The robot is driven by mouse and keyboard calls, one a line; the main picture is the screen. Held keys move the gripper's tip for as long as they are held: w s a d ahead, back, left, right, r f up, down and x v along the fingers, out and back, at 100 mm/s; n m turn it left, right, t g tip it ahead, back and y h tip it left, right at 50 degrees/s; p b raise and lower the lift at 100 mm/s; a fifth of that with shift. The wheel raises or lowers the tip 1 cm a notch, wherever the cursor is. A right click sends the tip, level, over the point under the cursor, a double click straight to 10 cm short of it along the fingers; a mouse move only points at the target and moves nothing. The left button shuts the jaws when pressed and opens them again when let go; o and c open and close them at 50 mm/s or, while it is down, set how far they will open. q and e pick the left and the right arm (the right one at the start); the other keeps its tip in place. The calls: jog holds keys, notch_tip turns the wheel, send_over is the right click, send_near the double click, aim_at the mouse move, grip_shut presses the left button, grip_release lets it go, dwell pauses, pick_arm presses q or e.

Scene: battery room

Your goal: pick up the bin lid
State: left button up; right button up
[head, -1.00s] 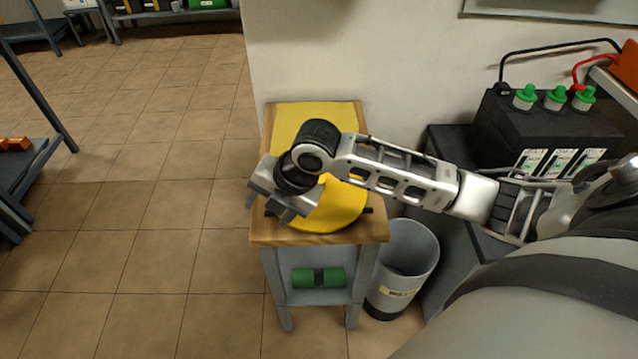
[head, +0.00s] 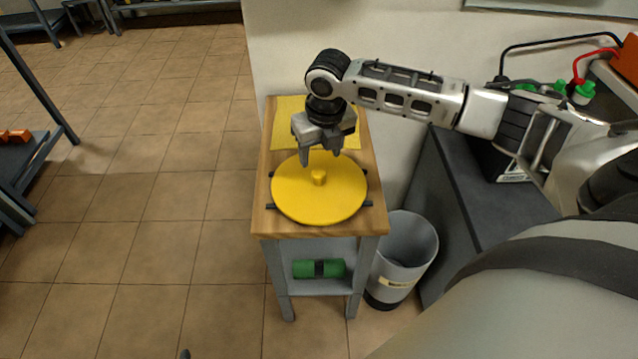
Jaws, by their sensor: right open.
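The bin lid (head: 318,202) is a round yellow disc with a small yellow knob (head: 319,177) in its middle. It lies flat on the front part of a small wooden-topped table (head: 262,190), with short dark pieces showing at its rim. My right gripper (head: 321,160) is open and empty, pointing down above the back part of the lid, near the knob. It looks apart from the knob. My left gripper is not in view.
A yellow cloth or mat (head: 285,125) lies on the table's back part. A green roll (head: 318,268) sits on the shelf below. A grey open bin (head: 405,250) stands right of the table. A dark bench (head: 470,190) is further right, beside the wall.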

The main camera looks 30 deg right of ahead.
aim_at(319, 172)
jog(key=shift+w+f, duration=0.15)
jog(key=shift+f, duration=1.35)
jog(key=shift+w+f, duration=0.15)
jog(key=shift+f, duration=1.35)
grip_shut()
